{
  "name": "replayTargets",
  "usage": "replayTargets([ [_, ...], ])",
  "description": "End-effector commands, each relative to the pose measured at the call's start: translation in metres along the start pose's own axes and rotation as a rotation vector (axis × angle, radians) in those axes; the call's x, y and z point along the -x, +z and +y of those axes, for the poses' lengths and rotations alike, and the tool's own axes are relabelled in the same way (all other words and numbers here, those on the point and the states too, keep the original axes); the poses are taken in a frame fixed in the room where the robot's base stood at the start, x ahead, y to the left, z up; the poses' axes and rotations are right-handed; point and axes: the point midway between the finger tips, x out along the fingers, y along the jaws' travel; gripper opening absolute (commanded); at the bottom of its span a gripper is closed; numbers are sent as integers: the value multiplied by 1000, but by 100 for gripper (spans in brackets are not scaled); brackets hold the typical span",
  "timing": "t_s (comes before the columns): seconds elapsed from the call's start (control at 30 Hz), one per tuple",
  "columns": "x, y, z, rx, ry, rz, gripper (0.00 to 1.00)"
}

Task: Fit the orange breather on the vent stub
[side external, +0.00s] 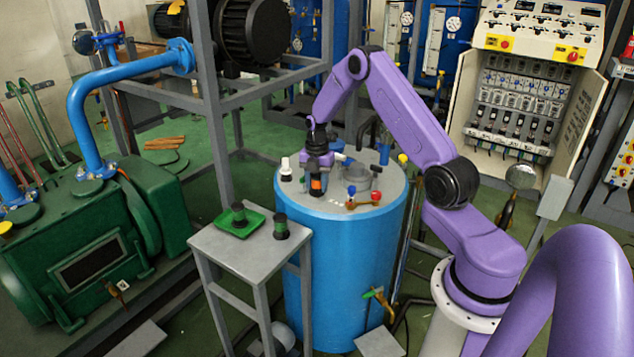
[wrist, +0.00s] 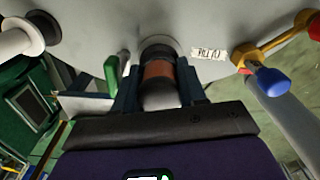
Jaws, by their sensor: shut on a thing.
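The orange breather (side external: 316,186) is a dark cylinder with an orange band. My gripper (side external: 317,178) is shut on it, over the blue tank's grey top (side external: 338,208). In the wrist view, the breather (wrist: 158,70) stands between the two dark fingers of my gripper (wrist: 158,84). Its far end meets or overlaps a pale round ring (wrist: 166,42) on the tank top. The vent stub itself is hidden behind the breather, and I cannot tell whether the breather is seated on it.
A white fitting (side external: 286,166) stands left of the breather. A small brass valve with red and blue ends (side external: 364,202) lies to the right, and a white label (wrist: 208,53) is near. A grey stand (side external: 255,258) carries a green tray (side external: 229,222) and dark-green cylindrical parts.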

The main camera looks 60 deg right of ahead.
Motion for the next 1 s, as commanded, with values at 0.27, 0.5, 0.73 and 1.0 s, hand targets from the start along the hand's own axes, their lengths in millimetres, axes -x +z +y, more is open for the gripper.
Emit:
replayTargets([
  [0.27,-3,0,0,0,0,0,10],
  [0.5,-5,0,0,0,0,0,10],
  [0.73,-8,0,0,0,0,0,10],
  [1.0,-10,0,0,0,0,0,10],
])
